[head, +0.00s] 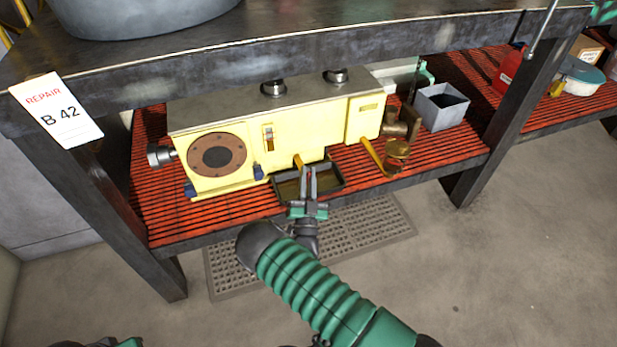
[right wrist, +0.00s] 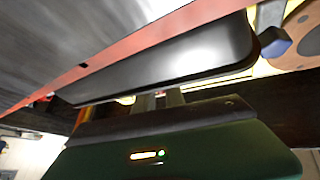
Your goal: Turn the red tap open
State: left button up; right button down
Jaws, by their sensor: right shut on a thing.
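A yellow machine housing (head: 285,140) with a grey top stands on the red slatted shelf under the bench. My right gripper (head: 309,176) reaches to the low front of the housing, at the dark tray (head: 335,182). It is shut on a small red piece, which I take to be the red tap (head: 308,173). Little of the tap shows between the fingers, so its turn cannot be told. In the right wrist view, a spot of red (right wrist: 160,94) shows between the fingers, close to the black tray (right wrist: 180,60).
A brass fitting (head: 397,152) with a yellow lever and a grey open box (head: 441,106) stand to the right on the shelf. The bench edge (head: 300,63) hangs above. A bench leg (head: 508,110) stands further right. A grey floor mat (head: 350,240) lies below.

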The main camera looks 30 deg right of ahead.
pick_arm(q)
jog(key=shift+f, duration=0.1)
pick_arm(e)
jog(key=shift+a+n+t+y, duration=0.1)
jog(key=shift+n+t+y, duration=0.7)
jog(key=shift+n, duration=0.65)
jog(key=shift+n+t+y, duration=0.7)
jog(key=shift+n+y, duration=0.1)
jog(key=shift+n, duration=0.65)
jog(key=c, duration=1.7)
grip_release()
jog(key=shift+c, duration=0.2)
